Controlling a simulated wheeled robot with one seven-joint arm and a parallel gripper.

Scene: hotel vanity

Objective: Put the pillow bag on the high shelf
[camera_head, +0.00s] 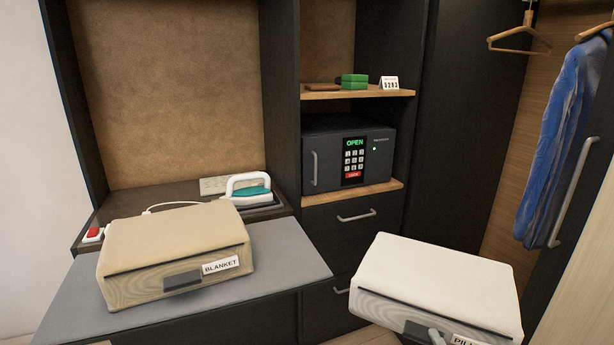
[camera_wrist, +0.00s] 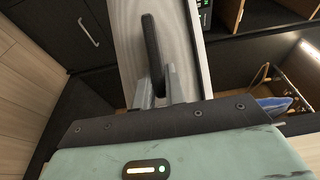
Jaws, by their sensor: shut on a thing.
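The white pillow bag (camera_head: 435,275) is at the lower right of the head view, its label partly cut off by the frame edge. In the wrist view, its pale ribbed front (camera_wrist: 182,40) carries a dark strap handle (camera_wrist: 150,45). My gripper (camera_wrist: 156,88) is shut on that handle; only a grey bit of it shows at the bottom of the head view (camera_head: 437,337). The bag's underside is hidden, and no support shows beneath it. No shelf higher than the one above the safe is in view.
A beige blanket bag (camera_head: 170,250) sits on a grey bench (camera_head: 75,295) at left. An iron (camera_head: 247,188) stands behind it. A safe (camera_head: 347,157) sits below a wooden shelf (camera_head: 335,93) holding a green box (camera_head: 354,82). Blue clothing (camera_head: 560,140) hangs at right.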

